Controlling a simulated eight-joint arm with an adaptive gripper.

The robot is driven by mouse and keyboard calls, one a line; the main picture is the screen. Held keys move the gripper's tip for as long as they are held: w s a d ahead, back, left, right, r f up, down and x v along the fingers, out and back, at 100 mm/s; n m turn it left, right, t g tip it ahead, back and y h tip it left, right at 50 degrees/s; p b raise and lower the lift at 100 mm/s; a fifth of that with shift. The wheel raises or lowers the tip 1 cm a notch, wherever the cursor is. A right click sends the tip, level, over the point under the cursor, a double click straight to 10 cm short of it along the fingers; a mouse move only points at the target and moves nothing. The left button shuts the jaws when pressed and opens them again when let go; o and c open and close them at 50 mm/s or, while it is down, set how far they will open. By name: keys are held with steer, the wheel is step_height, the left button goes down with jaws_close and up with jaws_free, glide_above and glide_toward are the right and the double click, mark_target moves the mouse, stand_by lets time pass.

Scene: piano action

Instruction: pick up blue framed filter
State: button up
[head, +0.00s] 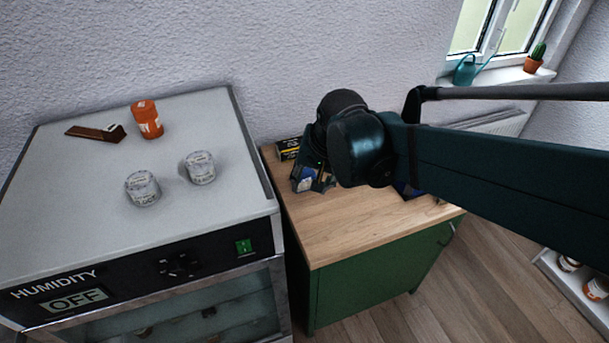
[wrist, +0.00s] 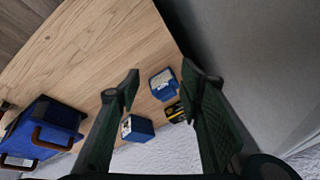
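Two blue items with pale grey-white faces lie on the wooden cabinet top in the wrist view. One blue-framed item (wrist: 163,86) lies between the fingertips, near the right one. The other blue item (wrist: 137,129) is boxier and sits by the left finger. I cannot tell for sure which is the blue framed filter. My gripper (wrist: 160,77) is open, fingers wide apart, with nothing held. It points down over the cabinet top. In the head view a blue item (head: 306,180) shows beside the gripper, partly hidden by my arm.
A black and yellow box (head: 288,149) lies near the wall. A blue case (wrist: 46,128) with brown handles stands on the wooden top (head: 345,225). The humidity cabinet (head: 90,230), carrying jars and an orange bottle (head: 147,119), stands left. The wooden top's front is clear.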

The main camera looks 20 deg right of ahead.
steer(key=w+m+p, duration=0.2)
steer(key=w, duration=0.1)
steer(key=m+g+y+p, duration=0.1)
steer(key=m+g+p, duration=0.3)
steer(key=m+p, duration=0.5)
glide_above(305, 177)
steer(key=p, duration=0.1)
step_height(305, 177, down, 2)
steer(key=shift+s+d+f+n, duration=0.15)
steer(key=shift+f+n, duration=0.1)
steer(key=shift+n, duration=0.45)
steer(key=shift+w+d+f+m+p, duration=0.15)
steer(key=shift+w+f+m+p, duration=0.25)
steer(key=shift+f+p, duration=0.15)
steer(key=shift+w+d+f+m+p, duration=0.15)
steer(key=shift+w+f+m+p, duration=0.1)
steer(key=shift+f+m+p, duration=0.2)
steer(key=shift+a+f, duration=0.15)
steer(key=shift+f, duration=1.15)
steer(key=shift+f, duration=0.1)
steer(key=shift+a+f, duration=0.2)
steer(key=shift+f, duration=2.3)
steer(key=shift+c, duration=0.7)
